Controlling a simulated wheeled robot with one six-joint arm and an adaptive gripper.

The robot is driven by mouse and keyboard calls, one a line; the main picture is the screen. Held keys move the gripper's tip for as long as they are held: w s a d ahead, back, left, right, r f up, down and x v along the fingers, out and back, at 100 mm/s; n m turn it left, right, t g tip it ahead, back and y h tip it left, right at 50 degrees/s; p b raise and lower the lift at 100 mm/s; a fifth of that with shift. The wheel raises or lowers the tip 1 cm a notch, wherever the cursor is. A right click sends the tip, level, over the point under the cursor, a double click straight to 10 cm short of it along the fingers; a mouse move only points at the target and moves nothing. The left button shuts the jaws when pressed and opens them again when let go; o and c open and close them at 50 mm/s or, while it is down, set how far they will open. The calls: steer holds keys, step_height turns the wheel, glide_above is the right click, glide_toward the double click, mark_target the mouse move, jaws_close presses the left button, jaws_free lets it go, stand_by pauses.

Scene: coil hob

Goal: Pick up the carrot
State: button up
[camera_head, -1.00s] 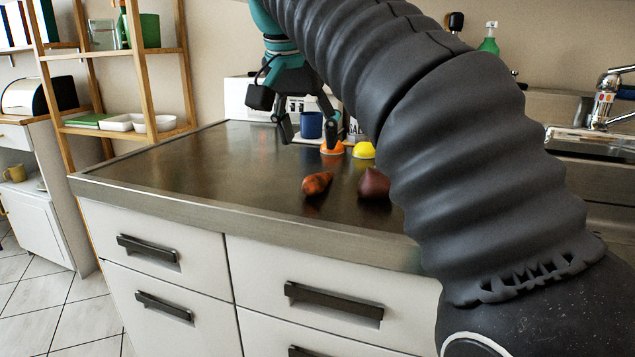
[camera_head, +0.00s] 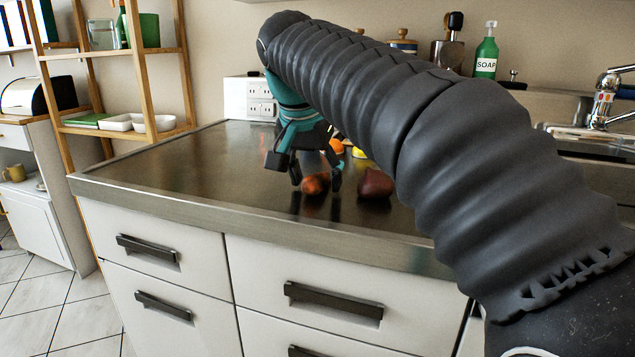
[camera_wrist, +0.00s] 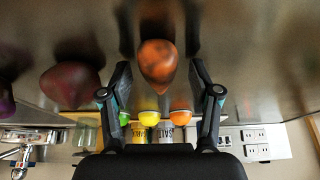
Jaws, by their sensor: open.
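The carrot (camera_head: 314,185) is a short orange-brown piece lying on the dark countertop near its front edge. In the wrist view the carrot (camera_wrist: 158,62) lies in the middle, with its rounded broad end away from the gripper base and its narrower end toward it. My gripper (camera_head: 316,180) is open around the carrot's place, with one finger to each side in the head view. In the wrist view the fingers of my gripper (camera_wrist: 158,78) flank the carrot with visible gaps. I cannot tell how far the fingertips are above the counter.
A dark red vegetable (camera_head: 376,184) lies just right of the carrot, close to my right finger. Orange (camera_head: 337,146) and yellow (camera_head: 359,152) pieces sit behind, partly hidden. My arm covers the right part of the counter (camera_head: 190,165); its left part is clear.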

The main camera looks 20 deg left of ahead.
jaws_close()
steer(key=shift+r, duration=0.1)
